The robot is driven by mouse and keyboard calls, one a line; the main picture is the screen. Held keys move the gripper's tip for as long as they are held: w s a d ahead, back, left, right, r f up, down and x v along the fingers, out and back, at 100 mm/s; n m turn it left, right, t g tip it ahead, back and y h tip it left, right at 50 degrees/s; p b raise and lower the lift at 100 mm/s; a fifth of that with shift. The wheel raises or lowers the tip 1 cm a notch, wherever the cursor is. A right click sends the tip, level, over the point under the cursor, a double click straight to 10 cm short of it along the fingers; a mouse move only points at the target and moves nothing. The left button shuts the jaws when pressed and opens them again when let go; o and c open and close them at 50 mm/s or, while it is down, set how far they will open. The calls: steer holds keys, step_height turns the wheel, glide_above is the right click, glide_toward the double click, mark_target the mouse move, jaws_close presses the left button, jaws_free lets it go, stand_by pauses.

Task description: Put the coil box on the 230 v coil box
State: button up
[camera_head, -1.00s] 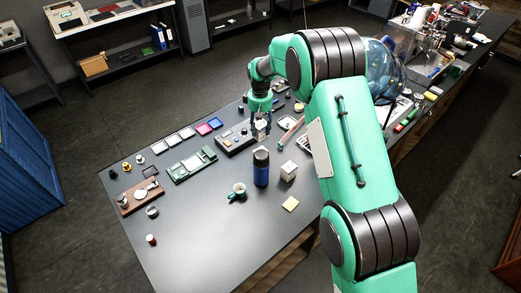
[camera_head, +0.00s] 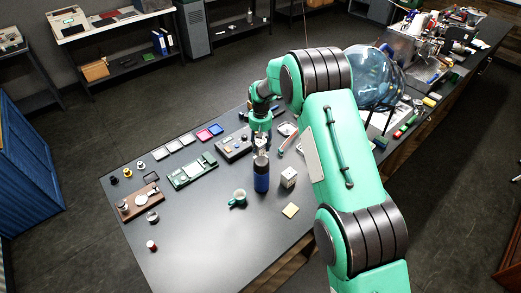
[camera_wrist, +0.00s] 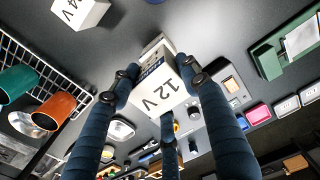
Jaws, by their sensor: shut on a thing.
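My gripper (camera_head: 261,146) is shut on a white box marked "12 V" (camera_wrist: 160,92), with blue lettering on one side. In the wrist view, my dark fingers (camera_wrist: 165,100) surround this box. A white surface (camera_wrist: 153,43) shows just past it; I cannot tell whether that is a second box. Another white box (camera_head: 288,177) stands on the table to the right of the blue bottle; it reads "24 V" in the wrist view (camera_wrist: 80,10). No box marked 230 V can be read in these frames.
The blue bottle (camera_head: 261,177) with a dark cap stands close in front of my gripper. A grey control panel (camera_head: 234,147) is left of my gripper.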

mark_target(260, 141)
steer(key=shift+f, duration=1.6)
steer(key=shift+f, duration=0.15)
steer(key=o, duration=1.3)
step_height(260, 141, up, 12)
steer(key=shift+r+b, duration=0.15)
steer(key=shift+b, duration=0.7)
steer(key=shift+r, duration=0.1)
